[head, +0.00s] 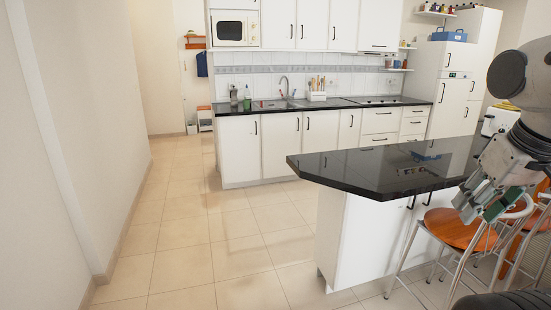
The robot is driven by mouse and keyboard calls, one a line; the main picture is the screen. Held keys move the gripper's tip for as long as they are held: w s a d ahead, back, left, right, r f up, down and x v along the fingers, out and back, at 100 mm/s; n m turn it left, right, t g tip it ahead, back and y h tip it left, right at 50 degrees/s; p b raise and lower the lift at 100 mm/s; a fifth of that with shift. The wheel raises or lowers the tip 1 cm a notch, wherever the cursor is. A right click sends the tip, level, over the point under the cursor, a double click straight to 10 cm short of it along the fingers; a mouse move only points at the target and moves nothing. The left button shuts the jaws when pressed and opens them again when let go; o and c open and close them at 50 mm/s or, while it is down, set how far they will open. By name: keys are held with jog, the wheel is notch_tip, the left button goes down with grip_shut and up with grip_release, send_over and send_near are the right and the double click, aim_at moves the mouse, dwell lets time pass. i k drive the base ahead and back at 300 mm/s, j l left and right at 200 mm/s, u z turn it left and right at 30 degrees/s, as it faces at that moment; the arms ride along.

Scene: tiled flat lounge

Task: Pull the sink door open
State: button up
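The sink with its tall tap (286,88) is set in the dark counter along the back wall. Below it is a white cabinet door (281,146) with a dark vertical handle (298,124) near its upper right edge. The door looks shut. Another white door (320,137) with a handle adjoins it on the right. My gripper (481,212) is at the right, near in view, in front of the peninsula and stools. It is far from the sink door, and its fingers look apart with nothing between them.
A peninsula with a black top (385,166) and a white base stands between my gripper and the back counter. Stools with orange seats (460,229) stand at its right. The tiled floor (200,220) is clear at left and centre, beside a white wall (80,130).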

aim_at(281, 133)
jog(key=i+j+u, duration=0.15)
jog(key=u, duration=0.25)
jog(key=i+u, duration=0.7)
jog(key=u, duration=0.15)
jog(key=i+u, duration=0.3)
jog(key=i, duration=0.65)
jog(key=i+z, duration=0.35)
jog(key=i, duration=0.25)
jog(key=i+j+z, duration=0.15)
jog(key=i+z, duration=0.25)
jog(key=i, duration=0.2)
jog(key=i+l+z, duration=0.1)
jog(key=i+z, duration=0.3)
jog(key=i, duration=0.25)
jog(key=i+z, duration=0.35)
jog(key=i, duration=0.3)
jog(key=i+j+z, duration=0.4)
jog(key=i, duration=0.2)
jog(key=i+l+z, duration=0.15)
jog(key=i, duration=0.4)
jog(key=i+l+z, duration=0.15)
jog(key=i, duration=0.45)
jog(key=i+l+u, duration=0.25)
jog(key=i+l, duration=0.25)
jog(key=i+l+u, duration=0.25)
jog(key=i+l, duration=0.35)
